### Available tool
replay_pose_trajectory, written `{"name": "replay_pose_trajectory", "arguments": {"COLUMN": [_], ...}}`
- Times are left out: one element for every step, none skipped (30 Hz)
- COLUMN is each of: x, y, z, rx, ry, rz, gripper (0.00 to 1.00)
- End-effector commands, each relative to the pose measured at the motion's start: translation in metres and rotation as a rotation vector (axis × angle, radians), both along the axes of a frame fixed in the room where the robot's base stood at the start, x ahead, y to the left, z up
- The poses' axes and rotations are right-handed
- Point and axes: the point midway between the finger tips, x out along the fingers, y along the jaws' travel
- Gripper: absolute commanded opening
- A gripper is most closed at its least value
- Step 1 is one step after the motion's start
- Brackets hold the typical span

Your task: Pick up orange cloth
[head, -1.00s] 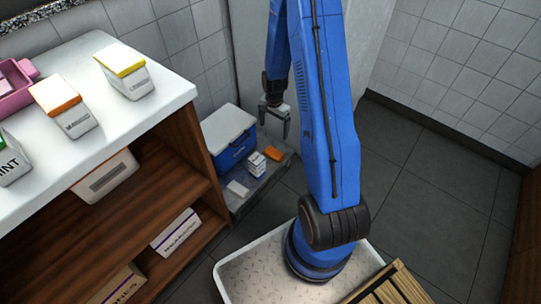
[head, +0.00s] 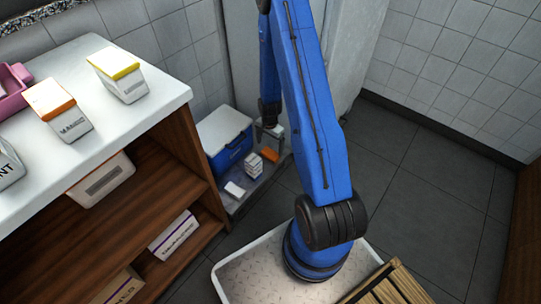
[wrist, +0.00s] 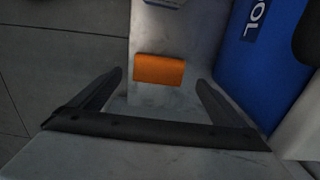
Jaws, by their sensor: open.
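The orange cloth (head: 270,155) is a small folded block on the low grey platform by the wall. In the wrist view the orange cloth (wrist: 159,70) lies ahead of my fingers, roughly centred between them. My gripper (head: 270,134) hangs just above and behind the cloth in the head view. In the wrist view my gripper (wrist: 160,82) is open, with its two fingers spread wide and nothing between them. The fingers look apart from the cloth.
A blue cooler with white lid (head: 226,137) stands left of the cloth, and its blue side (wrist: 262,50) is close to my right finger. A white stacked pack (head: 253,166) and a white cloth (head: 234,189) share the platform (head: 254,191). A wooden shelf unit (head: 185,160) stands left.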

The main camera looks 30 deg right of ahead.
Motion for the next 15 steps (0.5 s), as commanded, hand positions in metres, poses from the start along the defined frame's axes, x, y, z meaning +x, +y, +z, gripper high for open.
{"name": "replay_pose_trajectory", "arguments": {"x": [0.000,0.000,0.000,0.000,0.000,-0.001,-0.001,-0.001,-0.001,-0.002,-0.002,-0.003,-0.003,-0.003,-0.004], "y": [0.000,0.000,0.000,0.000,0.000,0.000,0.000,0.000,0.000,0.000,0.000,0.000,0.000,0.000,0.000], "z": [-0.003,-0.003,-0.004,-0.005,-0.006,-0.008,-0.009,-0.011,-0.015,-0.018,-0.022,-0.027,-0.031,-0.034,-0.040], "rx": [0.000,0.000,0.000,0.001,0.001,0.001,0.001,0.000,0.000,0.001,0.000,0.001,0.001,0.001,0.001], "ry": [0.001,0.001,0.001,0.001,0.001,0.001,0.001,0.002,0.002,0.001,0.002,0.003,0.003,0.003,0.003], "rz": [0.000,0.000,0.000,0.000,0.000,0.000,0.000,0.000,0.000,0.000,0.000,0.000,0.000,0.000,0.000], "gripper": [0.96,0.96,0.96,0.96,0.96,0.96,0.96,0.96,0.96,0.96,0.96,0.96,0.96,0.96,0.96]}}
